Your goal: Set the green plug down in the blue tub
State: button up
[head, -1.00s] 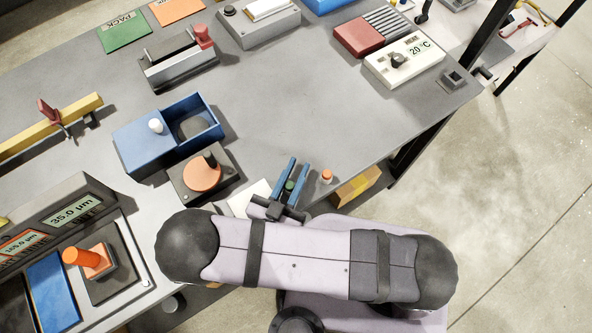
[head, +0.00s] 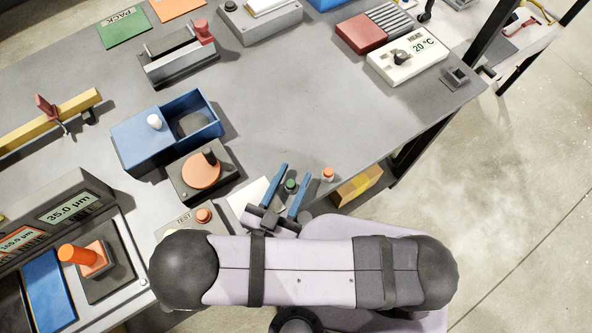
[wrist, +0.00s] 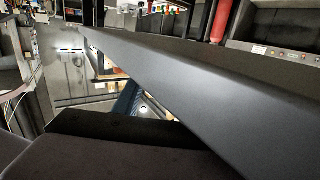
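The green plug (head: 291,185) stands near the table's front edge in the head view. My gripper (head: 294,171) is open, with one blue finger on each side of the plug. A gap shows between the plug and each finger. A blue box (head: 143,146) with a white knob stands to the left, its right part open with a dark round shape inside. Another blue thing (head: 325,3) is cut off at the top edge. I cannot tell which is the tub. In the wrist view a blue finger (wrist: 127,102) shows, and a dark slab hides the plug.
An orange-topped plug (head: 328,174) stands just right of my gripper. A dark block with an orange disc (head: 202,174) and an orange button (head: 204,215) lie to the left. A white heater panel (head: 407,56) stands at the far right. The table's middle is clear.

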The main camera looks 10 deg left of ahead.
aim_at(288, 188)
jog(key=b+v, duration=0.1)
jog(key=v, duration=0.3)
jog(key=shift+s, duration=0.3)
jog(key=shift+o, duration=0.6)
